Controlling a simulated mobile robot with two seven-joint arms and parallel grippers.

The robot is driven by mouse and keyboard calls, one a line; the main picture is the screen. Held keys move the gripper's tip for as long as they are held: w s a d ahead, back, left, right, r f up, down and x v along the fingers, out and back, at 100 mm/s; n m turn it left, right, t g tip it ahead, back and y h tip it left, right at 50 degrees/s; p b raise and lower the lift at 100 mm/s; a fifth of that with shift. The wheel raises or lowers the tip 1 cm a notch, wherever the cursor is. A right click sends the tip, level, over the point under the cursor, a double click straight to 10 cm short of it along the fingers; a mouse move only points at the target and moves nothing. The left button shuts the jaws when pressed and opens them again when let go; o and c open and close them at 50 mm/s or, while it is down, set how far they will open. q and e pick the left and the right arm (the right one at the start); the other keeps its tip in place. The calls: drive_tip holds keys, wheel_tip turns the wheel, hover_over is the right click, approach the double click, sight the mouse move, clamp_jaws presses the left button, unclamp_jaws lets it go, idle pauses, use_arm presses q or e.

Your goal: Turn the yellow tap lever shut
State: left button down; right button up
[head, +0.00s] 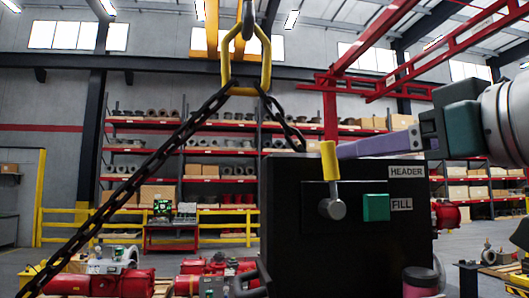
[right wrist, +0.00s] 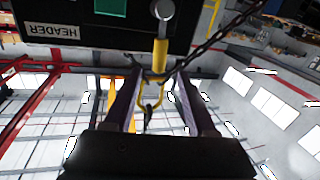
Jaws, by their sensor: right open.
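The yellow tap lever (head: 329,160) stands upright on the front of a black box (head: 290,225), above its round grey pivot (head: 332,208). My right gripper (head: 343,151) reaches in from the right, its purple fingers level with the lever's yellow grip. In the right wrist view the lever (right wrist: 160,58) lies between the two fingertips, with a gap on each side. The gripper is open and not closed on it. In the head view the near finger overlaps the far one, so contact cannot be told. My left gripper is not in view.
A green square block (head: 376,207) sits right of the pivot, near the HEADER (head: 407,171) and FILL (head: 401,204) labels. A dark chain (head: 150,165) hangs from a yellow hook link (head: 246,60) and passes behind the box top. Shelves (head: 200,150) stand far behind.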

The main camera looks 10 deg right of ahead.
sight(331, 173)
drive_tip(key=p+x, duration=0.5)
drive_tip(key=x, duration=0.3)
clamp_jaws()
idle(0.4)
idle(0.3)
idle(0.7)
